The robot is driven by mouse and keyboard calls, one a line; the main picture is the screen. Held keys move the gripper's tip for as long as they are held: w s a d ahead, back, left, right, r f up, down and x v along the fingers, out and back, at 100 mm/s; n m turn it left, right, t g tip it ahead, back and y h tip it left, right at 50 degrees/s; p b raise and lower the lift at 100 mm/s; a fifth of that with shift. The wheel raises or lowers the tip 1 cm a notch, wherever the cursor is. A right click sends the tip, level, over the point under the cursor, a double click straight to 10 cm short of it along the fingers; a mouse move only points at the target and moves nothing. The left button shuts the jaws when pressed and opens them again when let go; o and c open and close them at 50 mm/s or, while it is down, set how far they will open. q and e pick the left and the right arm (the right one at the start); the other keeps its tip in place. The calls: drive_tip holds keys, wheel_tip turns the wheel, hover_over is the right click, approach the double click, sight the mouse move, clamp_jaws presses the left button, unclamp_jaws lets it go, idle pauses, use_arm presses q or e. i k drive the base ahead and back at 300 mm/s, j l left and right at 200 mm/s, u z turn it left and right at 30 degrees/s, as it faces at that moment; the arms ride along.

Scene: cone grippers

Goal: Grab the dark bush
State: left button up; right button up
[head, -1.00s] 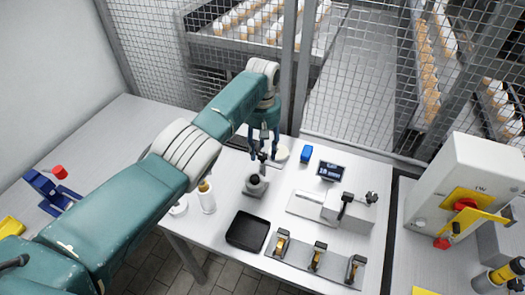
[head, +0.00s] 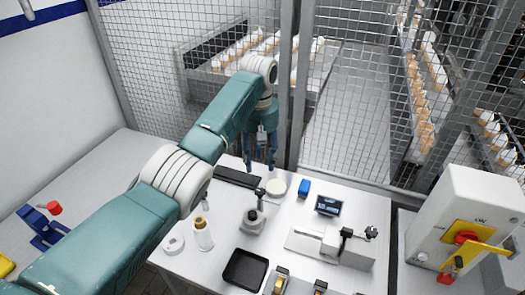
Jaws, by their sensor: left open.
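My left gripper (head: 260,160) points down, with its two blue fingers apart and nothing seen between them. It is above the back part of the white table, behind a small grey stand (head: 253,222). A small dark round piece (head: 251,215), which may be the dark bush, shows on the stand; it is too small to tell for sure. A post with a black knob rises at the stand's back. My right gripper is not in view.
A long black bar (head: 237,177) and a pale round disc (head: 276,187) lie near the gripper. Mesh fencing (head: 350,100) stands behind.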

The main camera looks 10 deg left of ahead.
sight(252, 215)
drive_tip(key=k, duration=1.5)
